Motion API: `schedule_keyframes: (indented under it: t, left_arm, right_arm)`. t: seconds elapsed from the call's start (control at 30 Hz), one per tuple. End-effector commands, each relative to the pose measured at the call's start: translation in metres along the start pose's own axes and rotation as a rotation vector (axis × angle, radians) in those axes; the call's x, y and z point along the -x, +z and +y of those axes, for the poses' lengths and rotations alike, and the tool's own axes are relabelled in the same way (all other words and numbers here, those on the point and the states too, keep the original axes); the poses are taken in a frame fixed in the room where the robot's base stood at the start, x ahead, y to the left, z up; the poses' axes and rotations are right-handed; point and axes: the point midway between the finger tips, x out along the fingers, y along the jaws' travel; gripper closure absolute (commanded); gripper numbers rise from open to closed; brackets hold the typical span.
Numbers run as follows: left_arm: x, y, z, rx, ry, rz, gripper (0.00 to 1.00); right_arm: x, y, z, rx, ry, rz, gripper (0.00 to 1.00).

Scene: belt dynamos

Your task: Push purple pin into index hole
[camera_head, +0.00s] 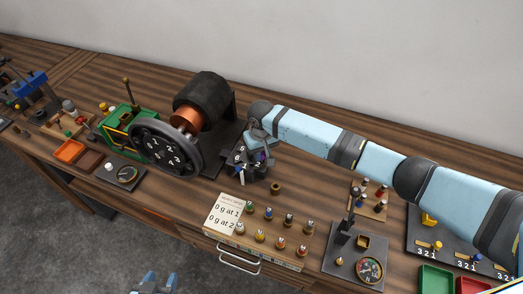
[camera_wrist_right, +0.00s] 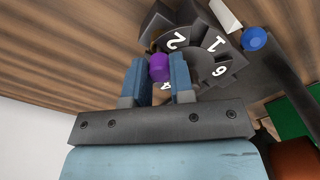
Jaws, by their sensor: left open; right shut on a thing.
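The purple pin (camera_wrist_right: 160,67) is between the two blue fingers of my right gripper (camera_wrist_right: 159,76) in the right wrist view, and the fingers are shut on it. A dark index dial (camera_wrist_right: 217,58) with white numbers lies just beyond the fingertips. The pin's lower end and the index hole are hidden, so I cannot tell whether the pin is in the hole. In the head view my right gripper (camera_head: 260,154) is over the small dial unit (camera_head: 254,173), right of the large numbered wheel (camera_head: 166,152). My left gripper (camera_head: 157,283) is open and empty at the bottom edge.
A blue knob (camera_wrist_right: 255,38) stands beside the dial. A dark drum with copper (camera_head: 203,98) stands behind the large wheel. A card (camera_head: 225,213) and a wooden block of several coloured pegs (camera_head: 262,236) are in front. A compass stand (camera_head: 345,260) is to the right.

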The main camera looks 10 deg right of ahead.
Motion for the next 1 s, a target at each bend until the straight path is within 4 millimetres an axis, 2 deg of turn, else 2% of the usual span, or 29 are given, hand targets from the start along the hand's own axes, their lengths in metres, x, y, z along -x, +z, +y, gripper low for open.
schedule_keyframes:
  t: [0.37, 0.4, 0.5, 0.53, 0.73, 1.0]
  left_arm:
    - [0.0007, 0.0026, 0.0006, 0.001, 0.001, -0.004, 0.48]
    - [0.0005, 0.0021, 0.0005, 0.001, 0.0, -0.003, 0.48]
    - [-0.0008, 0.0001, -0.0001, 0.0, 0.0, 0.001, 0.48]
    - [-0.0013, -0.0008, -0.0004, -0.001, 0.0, 0.003, 0.48]
    - [-0.0047, -0.0065, -0.0017, -0.002, -0.002, 0.014, 0.48]
    - [-0.0036, -0.0042, -0.0013, -0.002, -0.001, 0.01, 0.48]
  right_arm:
    - [-0.0081, 0.0001, 0.0003, -0.001, 0.001, -0.001, 1.0]
    - [-0.0083, 0.0002, 0.0003, 0.0, 0.001, -0.001, 0.76]
    - [-0.0088, 0.0006, 0.0001, 0.0, 0.001, -0.002, 0.53]
    - [-0.009, 0.0007, -0.0001, 0.0, 0.001, -0.002, 0.48]
    - [-0.01, 0.0016, -0.0019, 0.003, -0.001, -0.003, 0.48]
    - [-0.0111, 0.0025, -0.0032, 0.005, -0.002, -0.005, 0.48]
